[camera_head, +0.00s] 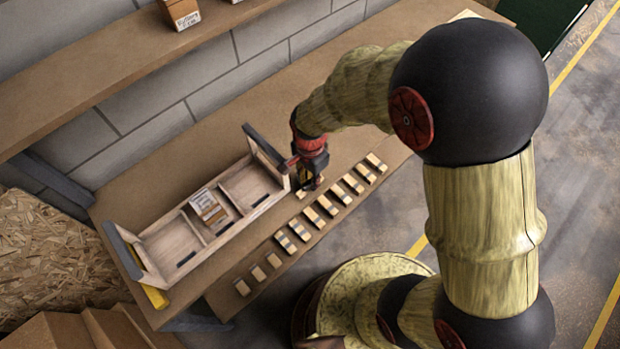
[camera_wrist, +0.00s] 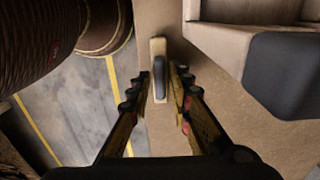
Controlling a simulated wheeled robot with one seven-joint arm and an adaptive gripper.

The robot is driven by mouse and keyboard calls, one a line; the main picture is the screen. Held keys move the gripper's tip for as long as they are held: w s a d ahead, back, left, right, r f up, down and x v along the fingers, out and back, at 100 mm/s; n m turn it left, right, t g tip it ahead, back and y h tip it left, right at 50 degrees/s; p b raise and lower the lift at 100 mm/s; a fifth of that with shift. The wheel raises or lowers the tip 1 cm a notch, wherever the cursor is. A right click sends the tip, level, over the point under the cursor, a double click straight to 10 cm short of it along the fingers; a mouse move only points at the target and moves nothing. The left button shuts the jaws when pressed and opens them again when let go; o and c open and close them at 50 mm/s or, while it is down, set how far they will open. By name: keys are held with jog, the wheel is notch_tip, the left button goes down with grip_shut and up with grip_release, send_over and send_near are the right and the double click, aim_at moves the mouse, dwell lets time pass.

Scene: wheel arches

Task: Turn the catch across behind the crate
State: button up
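The long wooden crate (camera_head: 270,206) lies on the workbench, with grey end panels and several compartments. In the wrist view its dark grey corner (camera_wrist: 288,75) is at the upper right. A catch, a dark grey bar (camera_wrist: 159,78) on a pale wooden base (camera_wrist: 158,46), is in the wrist view; bar and base run the same way. My gripper (camera_wrist: 161,82) is open, with one finger on each side of the catch; I cannot tell whether either touches it. In the head view my gripper (camera_head: 308,183) is low beside the crate's right end and hides part of what is under it.
Several small wooden blocks (camera_head: 328,206) with dark parts line the bench (camera_head: 382,57) edge in a row. A labelled box (camera_head: 207,206) sits in the crate's middle compartment. A shelf (camera_head: 120,60) carrying boxes overhangs the back. Bare bench lies behind the crate.

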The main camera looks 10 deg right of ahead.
grip_shut()
jog(key=shift+n, duration=0.3)
jog(key=n+p, duration=0.2)
jog(key=n, duration=0.1)
jog(key=shift+r+n, duration=0.1)
jog(key=shift+n, duration=0.2)
jog(key=n+p, duration=0.2)
jog(key=n, duration=0.2)
jog(key=shift+n, duration=0.3)
jog(key=n+p, duration=0.2)
jog(key=n, duration=0.2)
jog(key=shift+n, duration=0.3)
jog(key=shift+n+p, duration=0.65)
jog(key=shift+n, duration=1.55)
